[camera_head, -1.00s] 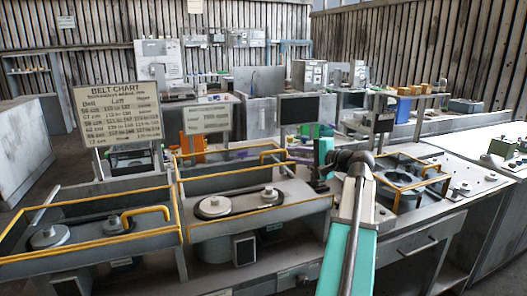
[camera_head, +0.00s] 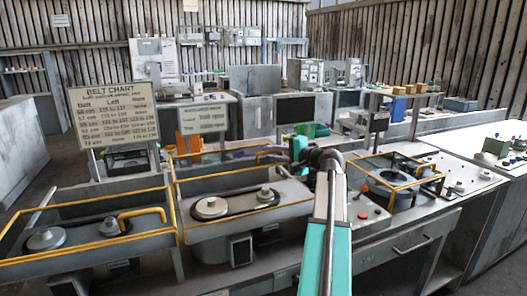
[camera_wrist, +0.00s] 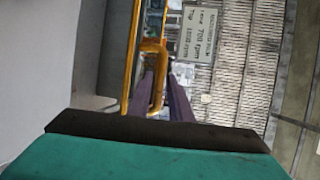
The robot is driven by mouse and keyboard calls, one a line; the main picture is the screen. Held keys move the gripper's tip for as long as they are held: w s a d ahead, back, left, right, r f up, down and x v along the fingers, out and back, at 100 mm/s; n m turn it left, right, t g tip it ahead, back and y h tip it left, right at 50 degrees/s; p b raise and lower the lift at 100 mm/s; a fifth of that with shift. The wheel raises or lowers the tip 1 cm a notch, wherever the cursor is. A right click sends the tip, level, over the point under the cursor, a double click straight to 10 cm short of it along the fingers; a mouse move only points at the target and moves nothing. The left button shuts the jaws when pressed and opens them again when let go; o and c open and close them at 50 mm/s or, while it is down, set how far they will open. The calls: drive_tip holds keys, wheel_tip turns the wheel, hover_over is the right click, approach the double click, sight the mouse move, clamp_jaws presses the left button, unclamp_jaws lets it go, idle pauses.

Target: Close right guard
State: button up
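The right guard (camera_head: 174,196) is a grey frame with yellow edges around the right-hand pulley bay. It stands raised, with the pulleys (camera_head: 211,207) uncovered below. Its yellow handle (camera_head: 270,154) is at the upper right. My gripper (camera_head: 283,153) is beside this handle, seen small and partly hidden by my teal arm. In the wrist view my purple fingers (camera_wrist: 160,90) point away on either side of the yellow handle (camera_wrist: 155,65). A gap shows between them, so they look open around the handle; whether they touch it is unclear.
The left guard (camera_head: 90,253) with its own yellow handle (camera_head: 143,213) stands at the left. A belt chart (camera_head: 117,114) and a speed sign (camera_head: 203,118) rise behind. A yellow-edged cage (camera_head: 395,182) and a red button (camera_head: 362,215) lie right of my arm.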

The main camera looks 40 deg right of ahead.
sight(263, 159)
drive_tip(key=shift+w+f+p, duration=0.1)
drive_tip(key=shift+w+f, duration=0.05)
drive_tip(key=shift+w, duration=0.75)
drive_tip(key=shift+w+f+p, duration=0.1)
drive_tip(key=shift+w+f, duration=0.1)
drive_tip(key=shift+w, duration=0.7)
drive_tip(key=shift+w+f+p, duration=0.1)
drive_tip(key=shift+w+f, duration=0.05)
drive_tip(key=shift+w, duration=0.75)
drive_tip(key=shift+c, duration=0.2)
clamp_jaws()
